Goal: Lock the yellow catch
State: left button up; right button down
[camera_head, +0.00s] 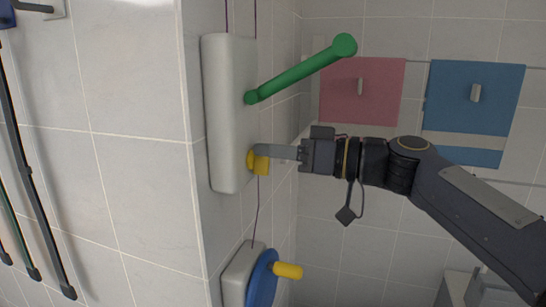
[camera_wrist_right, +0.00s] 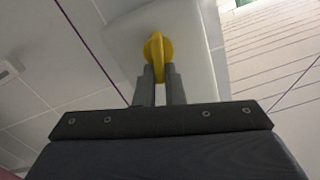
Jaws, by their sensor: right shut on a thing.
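The yellow catch (camera_head: 258,161) is a small knob low on the front of a white wall box (camera_head: 230,110). In the right wrist view the yellow catch (camera_wrist_right: 158,52) shows as a round base with an upright ridge, on the white box (camera_wrist_right: 195,55). My right gripper (camera_head: 270,153) comes in from the right, level with the catch. In the wrist view its fingers (camera_wrist_right: 159,80) are closed on the ridge of the catch. My left gripper is not in view.
A green lever (camera_head: 300,72) sticks out from the box above my right gripper. Below is another white box with a blue wheel (camera_head: 262,280) and yellow handle (camera_head: 287,270). A pink towel (camera_head: 345,100) and a blue towel (camera_head: 450,100) hang behind.

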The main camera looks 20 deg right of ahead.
jog(key=shift+w+d+f+m, duration=0.15)
jog(key=shift+f+m, duration=0.15)
jog(key=shift+m, duration=2.15)
jog(key=shift+w+f+m, duration=0.2)
jog(key=shift+f+m, duration=0.15)
jog(key=shift+m, duration=2.05)
jog(key=shift+w+d+f+m, duration=0.15)
jog(key=shift+f+m, duration=0.15)
jog(key=shift+m, duration=2.15)
jog(key=c, duration=1.5)
grip_release()
jog(key=b+v, duration=0.1)
jog(key=v, duration=0.6)
jog(key=shift+s+d, duration=0.2)
jog(key=shift+d, duration=0.1)
